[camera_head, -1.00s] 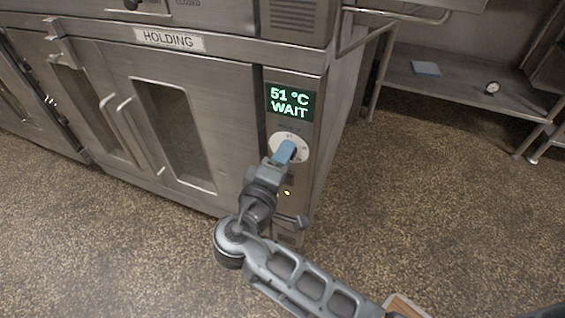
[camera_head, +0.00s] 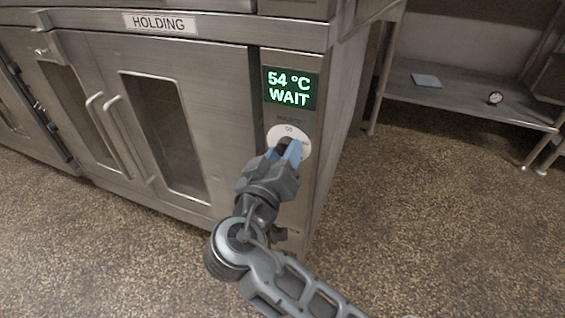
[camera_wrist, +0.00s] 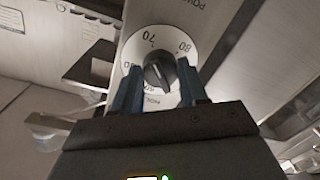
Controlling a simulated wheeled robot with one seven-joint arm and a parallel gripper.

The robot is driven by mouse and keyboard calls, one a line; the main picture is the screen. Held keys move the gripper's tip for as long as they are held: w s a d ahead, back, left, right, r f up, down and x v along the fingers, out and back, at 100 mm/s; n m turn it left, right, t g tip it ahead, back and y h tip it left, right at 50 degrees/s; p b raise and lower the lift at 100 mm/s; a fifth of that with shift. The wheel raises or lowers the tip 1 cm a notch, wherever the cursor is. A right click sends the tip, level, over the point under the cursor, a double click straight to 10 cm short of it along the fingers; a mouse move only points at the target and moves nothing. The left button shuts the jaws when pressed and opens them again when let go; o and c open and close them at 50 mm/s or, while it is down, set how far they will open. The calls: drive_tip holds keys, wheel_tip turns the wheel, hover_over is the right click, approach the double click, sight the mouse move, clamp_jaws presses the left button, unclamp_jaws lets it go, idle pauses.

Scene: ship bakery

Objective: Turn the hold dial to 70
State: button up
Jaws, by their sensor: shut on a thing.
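The hold dial is a white disc (camera_head: 289,133) on the cabinet's control strip, below a green display (camera_head: 290,88) reading 54 °C WAIT. In the wrist view its black knob (camera_wrist: 159,72) sits at the disc's centre, with 70 and 80 printed on the upper part. My gripper (camera_head: 291,150) is at the dial, its blue fingers on either side of the knob and shut on it; the gripper also shows in the wrist view (camera_wrist: 159,88). The fingers and gripper body hide the lower dial. I cannot clearly read which number the knob points to.
The steel holding cabinet carries a HOLDING label (camera_head: 160,22) and glass doors with upright handles (camera_head: 120,140). At the right stands a low steel shelf (camera_head: 460,101) with a blue cloth-like item (camera_head: 426,81) and a small round gauge (camera_head: 495,97). The speckled floor between is clear.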

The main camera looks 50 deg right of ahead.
drive_tip(key=shift+f+m+b, duration=0.1)
drive_tip(key=shift+m+b, duration=0.2)
idle(0.4)
drive_tip(key=o, duration=1.1)
drive_tip(key=shift+c, duration=0.2)
drive_tip(key=shift+a, duration=0.1)
drive_tip(key=p+v, duration=0.1)
drive_tip(key=v, duration=0.6)
drive_tip(key=shift+s+a+p, duration=0.2)
drive_tip(key=shift+a+p, duration=0.1)
